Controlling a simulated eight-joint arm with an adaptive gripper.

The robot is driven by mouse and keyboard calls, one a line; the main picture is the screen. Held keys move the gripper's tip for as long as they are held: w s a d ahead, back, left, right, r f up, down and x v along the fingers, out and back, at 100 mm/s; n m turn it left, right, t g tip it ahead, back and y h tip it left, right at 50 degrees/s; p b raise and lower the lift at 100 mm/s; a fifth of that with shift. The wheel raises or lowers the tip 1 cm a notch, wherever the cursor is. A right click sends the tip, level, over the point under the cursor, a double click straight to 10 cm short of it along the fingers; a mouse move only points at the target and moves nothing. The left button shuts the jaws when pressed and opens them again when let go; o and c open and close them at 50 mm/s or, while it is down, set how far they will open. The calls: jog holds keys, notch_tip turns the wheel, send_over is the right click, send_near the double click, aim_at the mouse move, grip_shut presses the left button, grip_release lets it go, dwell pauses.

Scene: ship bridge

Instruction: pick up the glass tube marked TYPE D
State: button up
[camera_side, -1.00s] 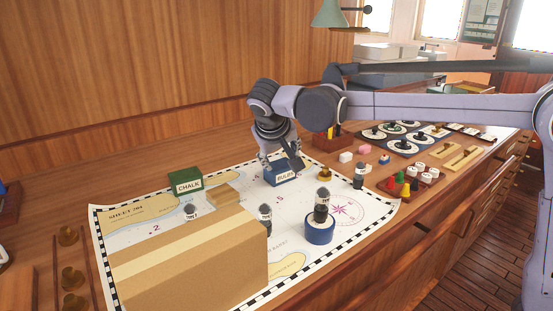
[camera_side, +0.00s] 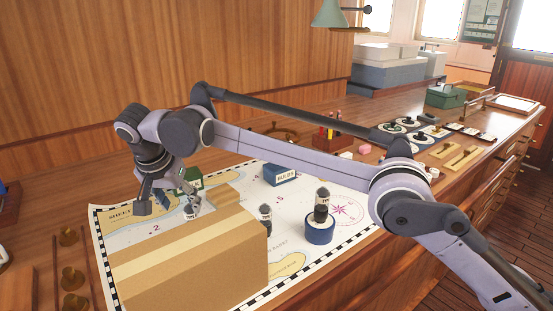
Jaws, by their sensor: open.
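Several small dark-and-glass tubes with pale labels stand on the chart. One tube (camera_side: 192,213) stands behind the cardboard box, its lower part hidden. A second tube (camera_side: 265,220) stands at the box's right edge. A third tube (camera_side: 321,207) stands upright on a round blue holder (camera_side: 319,232). The label letters are too small to read, so I cannot tell which is TYPE D. My gripper (camera_side: 168,204) is open, pointing down at the far left of the chart. Its right finger is beside or in front of the first tube; I cannot tell whether they touch.
The large cardboard box (camera_side: 200,255) fills the front left of the chart (camera_side: 290,215). The green chalk box (camera_side: 189,178) is partly hidden behind my gripper. The blue bulbs box (camera_side: 280,174) stands at the back. Brass pieces (camera_side: 70,270) stand at the left.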

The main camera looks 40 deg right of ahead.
jog(key=shift+d+x, duration=0.1)
jog(key=shift+x, duration=2.05)
jog(key=shift+d+x, duration=0.15)
jog(key=shift+x, duration=2.05)
jog(key=shift+s, duration=0.2)
jog(key=c, duration=1.2)
